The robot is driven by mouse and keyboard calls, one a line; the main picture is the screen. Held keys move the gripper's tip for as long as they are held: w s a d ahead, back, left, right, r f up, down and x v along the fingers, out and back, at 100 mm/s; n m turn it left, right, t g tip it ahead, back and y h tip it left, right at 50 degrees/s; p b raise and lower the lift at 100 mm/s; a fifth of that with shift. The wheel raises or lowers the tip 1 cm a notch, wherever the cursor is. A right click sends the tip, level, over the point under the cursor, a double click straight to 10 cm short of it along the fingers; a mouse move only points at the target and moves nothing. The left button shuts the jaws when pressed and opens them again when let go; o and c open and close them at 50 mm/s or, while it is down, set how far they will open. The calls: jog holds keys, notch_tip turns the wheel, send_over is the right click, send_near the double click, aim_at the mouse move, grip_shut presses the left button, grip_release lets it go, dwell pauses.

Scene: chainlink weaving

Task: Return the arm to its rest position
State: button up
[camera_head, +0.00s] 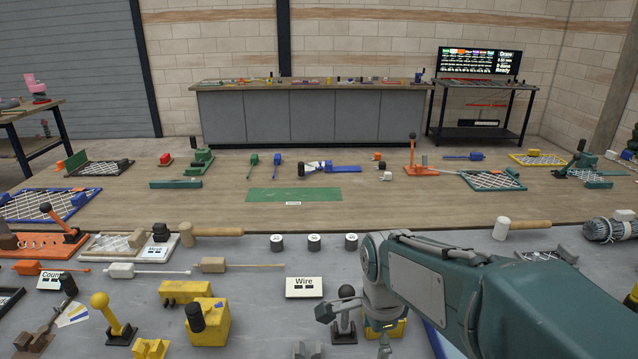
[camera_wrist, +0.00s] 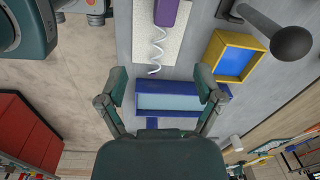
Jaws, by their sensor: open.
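My teal-grey arm (camera_head: 430,275) reaches in from the lower right of the head view, bends at the elbow and points down over the near grey bench. In the wrist view my gripper (camera_wrist: 161,93) has its two fingers spread wide, with nothing held between them. A blue open box (camera_wrist: 180,88) shows beyond and between the fingers. I cannot tell the distance from the fingertips to it. In the head view my gripper is at the bottom edge and mostly hidden below the forearm.
The wrist view shows a yellow-framed blue bin (camera_wrist: 234,58), a dark-knobbed lever (camera_wrist: 285,42) and a purple block (camera_wrist: 172,12) with a pale coil.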

jog(key=s+d+r+n+t, duration=0.2)
jog(key=s+r+n, duration=0.1)
jog(key=s+n, duration=0.3)
jog(key=s+d+r+n+t, duration=0.2)
jog(key=s+n, duration=0.4)
jog(key=n, duration=0.3)
jog(key=shift+s+d+r+n+t, duration=0.3)
jog(key=shift+s+r+t, duration=0.15)
jog(key=shift+r, duration=0.4)
jog(key=shift+w, duration=0.1)
dwell(0.7)
